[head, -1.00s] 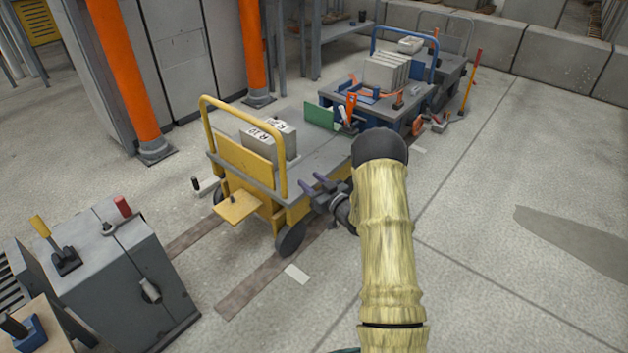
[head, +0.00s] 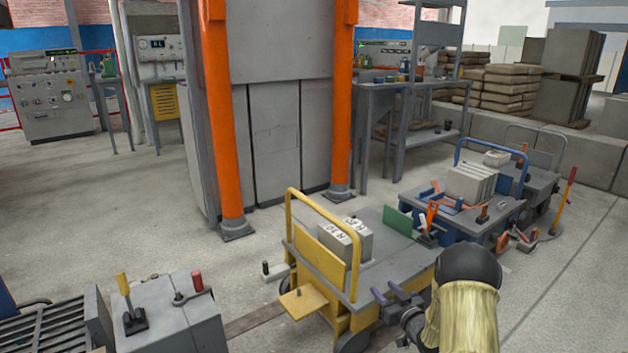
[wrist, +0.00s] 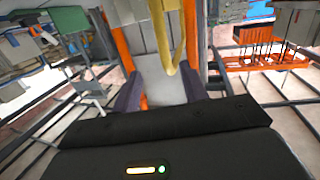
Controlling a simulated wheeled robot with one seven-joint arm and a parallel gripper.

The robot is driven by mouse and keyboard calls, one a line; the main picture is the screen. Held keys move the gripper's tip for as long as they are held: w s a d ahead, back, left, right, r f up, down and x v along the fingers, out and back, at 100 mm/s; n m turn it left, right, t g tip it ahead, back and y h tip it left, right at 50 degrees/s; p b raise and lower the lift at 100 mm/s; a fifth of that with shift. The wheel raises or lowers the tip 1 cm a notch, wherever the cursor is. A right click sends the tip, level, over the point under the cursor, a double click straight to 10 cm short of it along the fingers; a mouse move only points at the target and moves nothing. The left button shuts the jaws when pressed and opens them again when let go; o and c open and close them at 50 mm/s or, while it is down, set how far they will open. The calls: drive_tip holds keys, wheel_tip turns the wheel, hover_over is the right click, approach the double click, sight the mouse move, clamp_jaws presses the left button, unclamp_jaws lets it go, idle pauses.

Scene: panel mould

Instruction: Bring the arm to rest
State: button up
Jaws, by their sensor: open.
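My gripper (head: 391,296) shows in the head view at the lower right, in front of the near side of the yellow-railed cart (head: 352,326). Its two purple-grey fingers are spread apart with nothing between them. In the wrist view the fingers of my gripper (wrist: 165,97) stand apart, with the yellow rail (wrist: 176,45) beyond them. My arm (head: 462,315) enters from the bottom edge in a ribbed yellowish sleeve with a black joint. Whether the gripper touches the cart cannot be told.
Grey blocks (head: 346,243) marked R stand on the yellow cart. A blue-railed cart (head: 465,212) with panels is behind it to the right. A grey lever box (head: 175,325) is at lower left. Orange posts (head: 224,130) rise behind. Floor at right (head: 560,310) is clear.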

drive_tip(key=s+a+r+m+g+h+p, duration=0.25)
drive_tip(key=s+r+g+h, duration=0.3)
drive_tip(key=s+r, duration=0.3)
drive_tip(key=s+a+r+g+p, duration=0.1)
drive_tip(key=s+a+r+g, duration=0.15)
drive_tip(key=s, duration=0.55)
drive_tip(key=s+a+r+m+g, duration=0.1)
drive_tip(key=s+a+g, duration=0.15)
drive_tip(key=s, duration=0.65)
drive_tip(key=s+a+r+g+p, duration=0.1)
drive_tip(key=s+a+g, duration=0.15)
drive_tip(key=s, duration=0.55)
wheel_tip(320, 180, up, 37)
drive_tip(key=p, duration=3.7)
drive_tip(key=shift+w+d+r+g, duration=0.2)
drive_tip(key=shift+d+g, duration=0.1)
drive_tip(key=shift+d, duration=0.1)
drive_tip(key=shift+f, duration=0.1)
drive_tip(key=shift+w, duration=0.2)
drive_tip(key=shift+s+a, duration=0.15)
